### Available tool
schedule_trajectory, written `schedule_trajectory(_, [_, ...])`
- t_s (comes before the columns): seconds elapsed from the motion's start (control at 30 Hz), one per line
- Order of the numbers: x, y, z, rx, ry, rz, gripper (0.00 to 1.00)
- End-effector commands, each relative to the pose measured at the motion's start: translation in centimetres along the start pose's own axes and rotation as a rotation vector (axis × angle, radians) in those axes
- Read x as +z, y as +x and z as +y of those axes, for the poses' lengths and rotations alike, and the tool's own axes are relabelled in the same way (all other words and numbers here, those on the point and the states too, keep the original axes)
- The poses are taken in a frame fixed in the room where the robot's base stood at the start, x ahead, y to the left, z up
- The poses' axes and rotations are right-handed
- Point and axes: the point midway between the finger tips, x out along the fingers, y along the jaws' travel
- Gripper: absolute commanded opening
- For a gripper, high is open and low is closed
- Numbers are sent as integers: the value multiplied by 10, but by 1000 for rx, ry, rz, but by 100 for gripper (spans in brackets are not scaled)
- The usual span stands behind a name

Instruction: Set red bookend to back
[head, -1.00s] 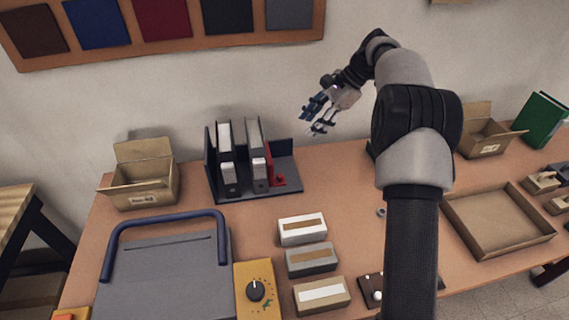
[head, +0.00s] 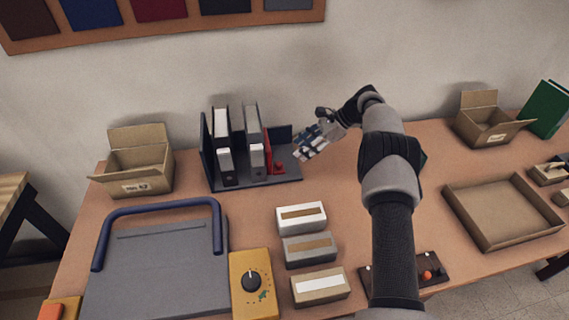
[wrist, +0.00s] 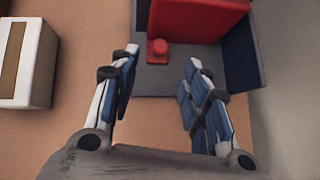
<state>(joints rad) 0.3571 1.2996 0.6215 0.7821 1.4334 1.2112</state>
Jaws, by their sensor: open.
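The red bookend (head: 276,164) stands upright in the dark grey holder (head: 292,175), just right of the grey binders (head: 254,145). In the wrist view the red bookend (wrist: 195,18) shows at the top, with a round red knob on its low foot. My gripper (head: 304,150) is just right of the bookend, beside the holder's right end. In the wrist view my gripper (wrist: 160,90) has its fingers spread, with nothing between them but holder floor and table; the knob lies ahead, between and beyond the fingertips. The holder's dark back wall (wrist: 242,50) is at the right there.
Several labelled boxes, among them a white one (head: 301,217), stand in front of the holder. An open carton (head: 136,165) is at its left. A shallow tray (head: 505,240) lies at the right.

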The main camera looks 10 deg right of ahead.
Motion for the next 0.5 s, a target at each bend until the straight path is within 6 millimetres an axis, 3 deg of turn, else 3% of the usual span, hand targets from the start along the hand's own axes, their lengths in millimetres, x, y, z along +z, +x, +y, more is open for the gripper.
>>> schedule_trajectory(0.2, [-1,50,1,3,0,-1,43])
schedule_trajectory(0.5, [-1,88,0,1,0,0,43])
